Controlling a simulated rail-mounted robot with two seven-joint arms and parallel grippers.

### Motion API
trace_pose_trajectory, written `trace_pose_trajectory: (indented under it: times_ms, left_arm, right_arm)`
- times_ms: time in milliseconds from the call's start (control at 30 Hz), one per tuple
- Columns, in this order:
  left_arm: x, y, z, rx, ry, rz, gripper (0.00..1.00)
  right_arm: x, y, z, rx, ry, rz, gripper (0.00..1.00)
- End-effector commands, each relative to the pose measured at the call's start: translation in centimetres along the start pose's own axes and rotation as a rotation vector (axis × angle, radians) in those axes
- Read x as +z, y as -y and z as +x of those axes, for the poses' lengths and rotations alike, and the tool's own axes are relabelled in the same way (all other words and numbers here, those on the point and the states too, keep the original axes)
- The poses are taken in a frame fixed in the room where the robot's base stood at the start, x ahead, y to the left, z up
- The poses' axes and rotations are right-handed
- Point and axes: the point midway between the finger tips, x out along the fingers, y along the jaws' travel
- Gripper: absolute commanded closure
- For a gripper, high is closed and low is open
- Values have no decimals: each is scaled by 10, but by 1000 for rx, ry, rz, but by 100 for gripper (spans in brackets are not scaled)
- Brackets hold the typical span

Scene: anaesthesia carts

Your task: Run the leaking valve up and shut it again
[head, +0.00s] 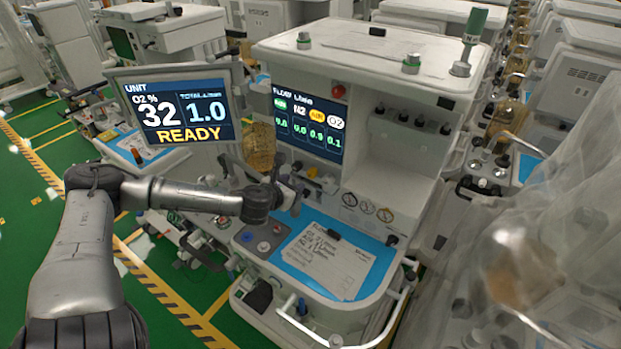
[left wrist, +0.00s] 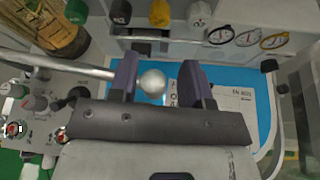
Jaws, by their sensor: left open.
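The anaesthesia cart (head: 400,100) stands in the middle of the head view. Its flow screen (head: 307,122) shows four columns, with the last two reading 0.9 and 0.1. In the left wrist view a row of knobs runs along the top: green (left wrist: 75,12), black (left wrist: 120,12), yellow (left wrist: 158,12) and white (left wrist: 199,14). My left gripper (head: 291,194) is at the cart's front, below the flow screen. In the left wrist view its two purple fingers (left wrist: 160,64) are open. A silver ball (left wrist: 153,82) shows between them; contact cannot be told. My right gripper is out of view.
The unit screen (head: 186,112) reads 32, 1.0 and READY. A printed card (head: 325,262) lies on the blue work surface (head: 385,259). An amber canister (head: 259,147) is beside my left forearm. Three gauges (left wrist: 247,38) sit right of the knobs. Clear sheeting (head: 560,220) covers the right side.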

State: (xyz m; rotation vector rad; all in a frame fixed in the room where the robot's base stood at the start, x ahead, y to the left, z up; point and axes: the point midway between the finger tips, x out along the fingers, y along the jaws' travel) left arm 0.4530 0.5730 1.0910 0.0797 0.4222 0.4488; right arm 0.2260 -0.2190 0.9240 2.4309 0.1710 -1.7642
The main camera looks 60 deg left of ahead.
Motion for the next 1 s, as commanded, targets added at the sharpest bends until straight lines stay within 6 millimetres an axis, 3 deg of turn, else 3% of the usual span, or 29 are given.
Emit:
trace_pose_trajectory:
  times_ms: [33,333,1000]
  left_arm:
    - [-4,0,11,3,5,1,56]
    - [-3,0,38,3,5,-4,56]
    - [0,0,90,2,3,-8,56]
  right_arm:
    - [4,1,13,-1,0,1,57]
    - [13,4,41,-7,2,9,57]
    - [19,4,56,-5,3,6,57]
